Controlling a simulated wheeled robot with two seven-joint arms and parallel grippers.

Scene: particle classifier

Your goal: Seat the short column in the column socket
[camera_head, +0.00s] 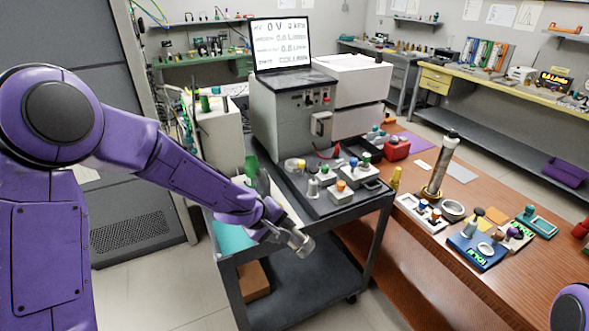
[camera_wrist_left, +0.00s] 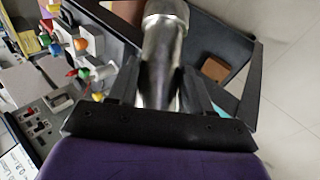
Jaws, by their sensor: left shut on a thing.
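My left gripper (camera_head: 280,232) is over the front of the dark cart, at its left side. It is shut on a short grey metal column (camera_head: 299,242), which sticks out to the lower right, tilted. In the left wrist view, the column (camera_wrist_left: 163,50) lies between the two dark fingers of the gripper (camera_wrist_left: 160,92), its wider end away from the palm. I cannot tell which part is the column socket. A tall column (camera_head: 440,165) stands on the wooden bench, with a pale ring (camera_head: 452,210) beside its base. My right gripper is out of view.
The dark cart (camera_head: 372,203) carries a grey instrument (camera_head: 285,115) with a screen and several small knobbed parts. The wooden bench (camera_head: 440,245) to the right holds a blue tray (camera_head: 476,248) and a white block (camera_head: 421,213). Floor shows in front of the cart.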

